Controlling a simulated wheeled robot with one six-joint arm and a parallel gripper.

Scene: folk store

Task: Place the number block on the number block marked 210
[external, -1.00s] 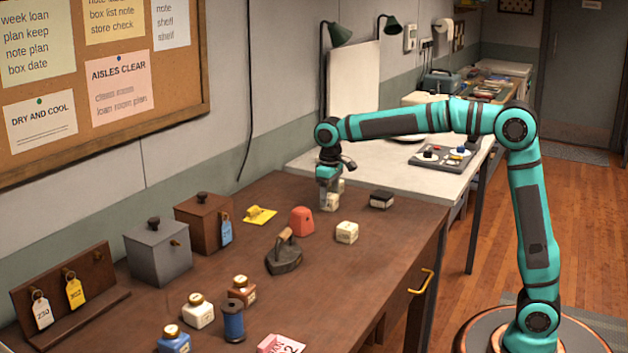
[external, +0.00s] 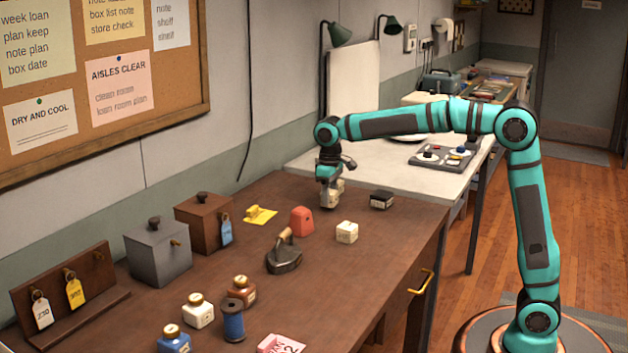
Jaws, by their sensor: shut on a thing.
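My gripper (external: 329,184) points down near the far end of the brown table and is shut on a cream number block (external: 328,200). Cream surface also shows just behind and to the right of the fingers; I cannot tell whether it is a second block or the same one. Whether the held block touches the table is unclear. Another cream number block (external: 347,232) stands free on the table, nearer the camera and a little right of the gripper. The marks on the blocks are too small to read.
A black block-like item (external: 381,199) stands right of the gripper. Boxes and ink bottles stand farther left. The table's right front is clear.

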